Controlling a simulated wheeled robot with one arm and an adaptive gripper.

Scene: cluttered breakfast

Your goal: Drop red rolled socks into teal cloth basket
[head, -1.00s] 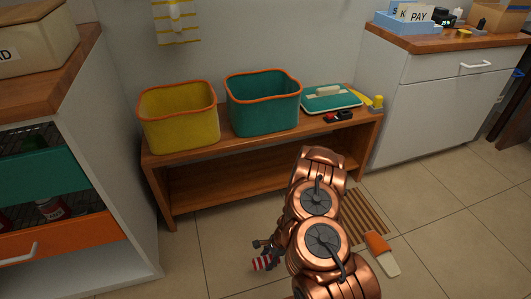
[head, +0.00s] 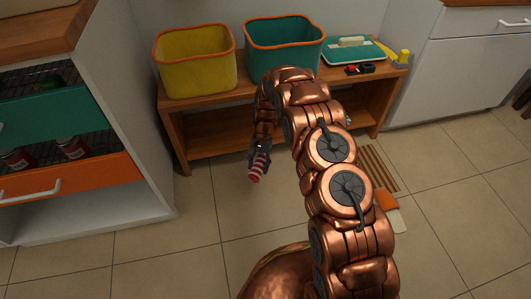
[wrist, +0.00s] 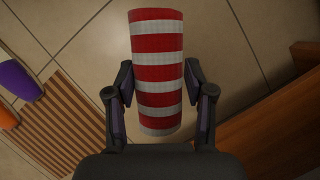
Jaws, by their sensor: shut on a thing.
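The red rolled socks (wrist: 157,72), striped red and white, are held between the two fingers of my gripper (wrist: 160,105) in the wrist view. In the head view the socks (head: 258,167) hang below my gripper (head: 260,150), in front of the wooden bench and lower than its top. The teal cloth basket (head: 284,50) with an orange rim stands on the bench, behind and above my gripper. Its open top is visible, and my arm covers part of its lower front.
A yellow basket (head: 196,65) stands left of the teal one on the bench (head: 205,132). A teal-lidded case (head: 353,51) sits to the right. A striped mat (head: 379,166) and an orange-and-white slipper (head: 389,205) lie on the floor. An open orange drawer (head: 70,185) is at left.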

